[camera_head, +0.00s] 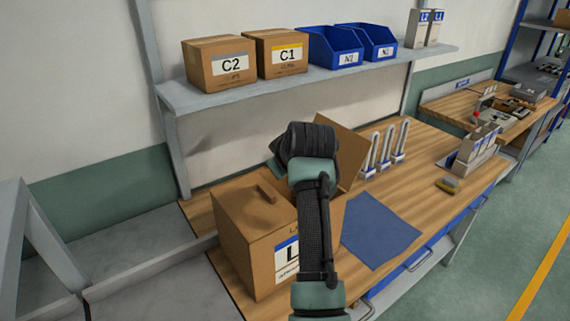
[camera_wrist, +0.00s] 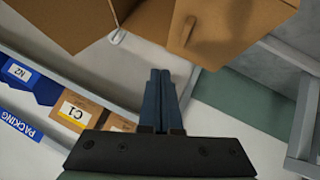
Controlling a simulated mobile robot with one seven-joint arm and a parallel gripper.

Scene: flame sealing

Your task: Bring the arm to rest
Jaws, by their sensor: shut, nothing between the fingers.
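My arm rises from the bottom of the head view and bends over the workbench (camera_head: 425,165). Its upper end is above and behind a large cardboard box with an "L" label (camera_head: 245,240). The fingers are hidden behind the arm there. In the wrist view my gripper (camera_wrist: 160,75) shows with its two blue fingers together and nothing between them. Cardboard surfaces (camera_wrist: 235,28) fill the top of that view beyond the fingertips. I cannot tell whether the fingers touch them.
A shelf (camera_head: 200,98) above the bench holds boxes C2 (camera_head: 222,62) and C1 (camera_head: 282,53) and blue bins (camera_head: 335,48). A cardboard panel (camera_head: 348,150) stands beside my arm. A blue mat (camera_head: 380,230), upright white holders (camera_head: 385,150) and a grey rack (camera_head: 470,155) are to the right.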

